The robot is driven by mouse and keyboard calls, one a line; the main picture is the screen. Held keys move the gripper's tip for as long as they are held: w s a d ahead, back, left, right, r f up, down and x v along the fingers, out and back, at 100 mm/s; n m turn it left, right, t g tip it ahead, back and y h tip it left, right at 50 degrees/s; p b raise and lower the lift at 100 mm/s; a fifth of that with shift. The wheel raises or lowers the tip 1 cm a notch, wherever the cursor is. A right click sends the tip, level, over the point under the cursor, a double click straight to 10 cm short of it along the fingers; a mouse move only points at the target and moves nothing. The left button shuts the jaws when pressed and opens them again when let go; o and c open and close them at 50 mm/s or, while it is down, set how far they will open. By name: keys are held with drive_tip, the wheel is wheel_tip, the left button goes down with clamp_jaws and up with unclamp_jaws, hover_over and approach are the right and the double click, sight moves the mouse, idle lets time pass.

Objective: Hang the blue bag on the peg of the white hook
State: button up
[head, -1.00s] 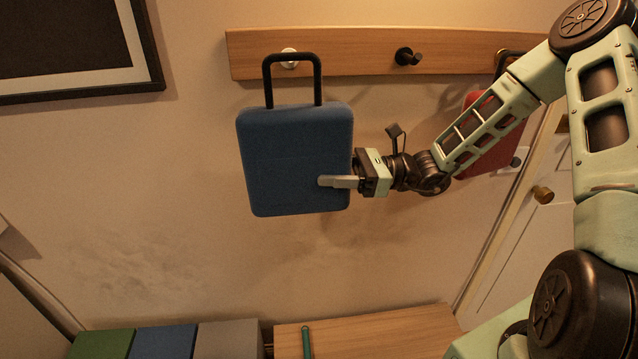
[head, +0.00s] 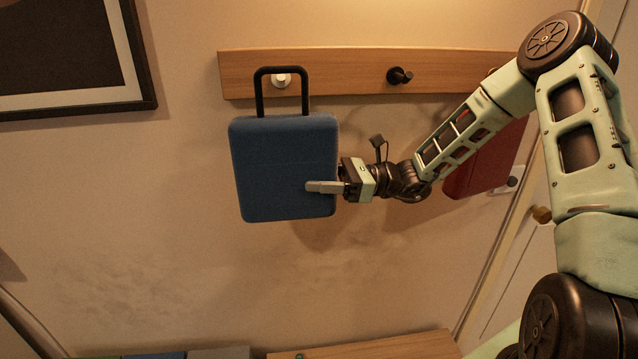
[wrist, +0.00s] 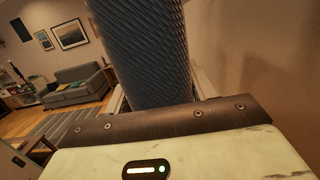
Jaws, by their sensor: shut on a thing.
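The blue bag (head: 283,165) is upright in front of the wall, its black handle loop at the top. My gripper (head: 325,187) is shut on its lower right edge. In the wrist view, the bag's ribbed blue side (wrist: 143,50) stands between the fingers. The white hook (head: 281,78) is on the wooden rail (head: 340,70) and shows through the handle loop, below its top bar. I cannot tell whether the peg passes through the loop or is only behind it.
A black hook (head: 399,76) is to the right on the rail. A red bag (head: 485,160) hangs farther right, partly behind my arm. A framed picture (head: 65,55) is on the left wall. A wooden surface (head: 385,346) and several coloured boxes (head: 155,355) are below.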

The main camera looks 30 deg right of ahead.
drive_tip(key=shift+w+d+f+b, duration=0.15)
drive_tip(key=shift+w+d+b, duration=0.15)
drive_tip(key=shift+w, duration=0.6)
drive_tip(key=shift+w+d+f+b, duration=0.15)
drive_tip(key=shift+w+d+f, duration=0.1)
drive_tip(key=shift+w, duration=0.7)
drive_tip(key=shift+w+d+f+b, duration=0.1)
drive_tip(key=shift+w+d+b, duration=0.2)
drive_tip(key=shift+w, duration=0.6)
drive_tip(key=shift+f, duration=0.1)
drive_tip(key=o, duration=1.4)
